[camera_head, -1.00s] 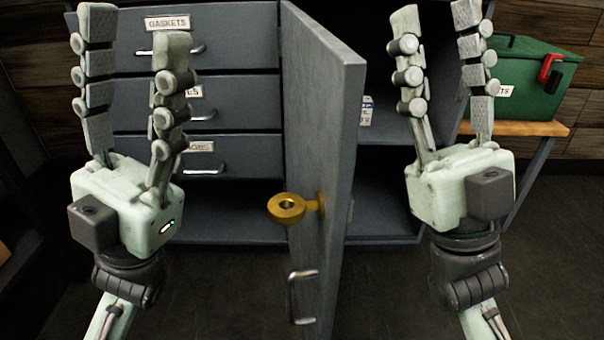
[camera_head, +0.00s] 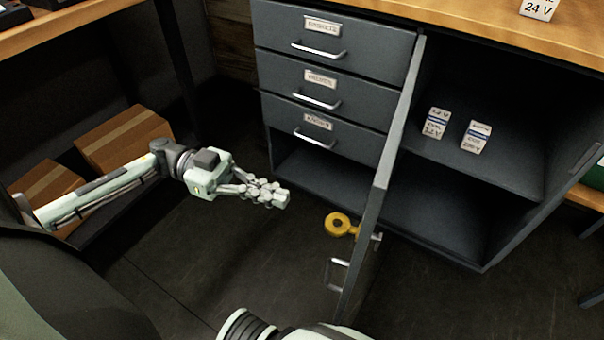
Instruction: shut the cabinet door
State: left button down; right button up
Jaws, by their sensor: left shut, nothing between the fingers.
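The grey cabinet door (camera_head: 378,215) stands open, jutting out toward me from the middle of the cabinet (camera_head: 345,190). A brass key (camera_head: 341,225) sticks out of its left face, above a metal pull handle (camera_head: 337,274). The cabinet's right compartment is open to view. My left gripper (camera_head: 283,197) is shut and empty, left of the door and apart from it, pointing toward the key. My right gripper is not in view; a pale, rounded part of mine shows at the bottom edge.
Three labelled drawers (camera_head: 318,90) on the left are shut. Two small boxes (camera_head: 436,123) (camera_head: 475,137) stand on the right shelf. A wooden worktop (camera_head: 480,28) tops the cabinet. Cardboard boxes (camera_head: 125,140) lie at left. The floor before the drawers is clear.

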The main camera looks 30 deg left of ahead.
aim_at(342, 228)
pick_arm(q)
jog(key=d, duration=0.3)
jog(key=w+d, duration=0.1)
jog(key=d, duration=0.3)
jog(key=d+p, duration=0.1)
jog(key=d, duration=0.3)
jog(key=shift+w+d+r, duration=0.1)
jog(key=shift+w, duration=0.15)
jog(key=shift+d, duration=0.55)
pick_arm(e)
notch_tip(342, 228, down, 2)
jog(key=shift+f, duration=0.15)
pick_arm(q)
jog(key=shift+w, duration=0.1)
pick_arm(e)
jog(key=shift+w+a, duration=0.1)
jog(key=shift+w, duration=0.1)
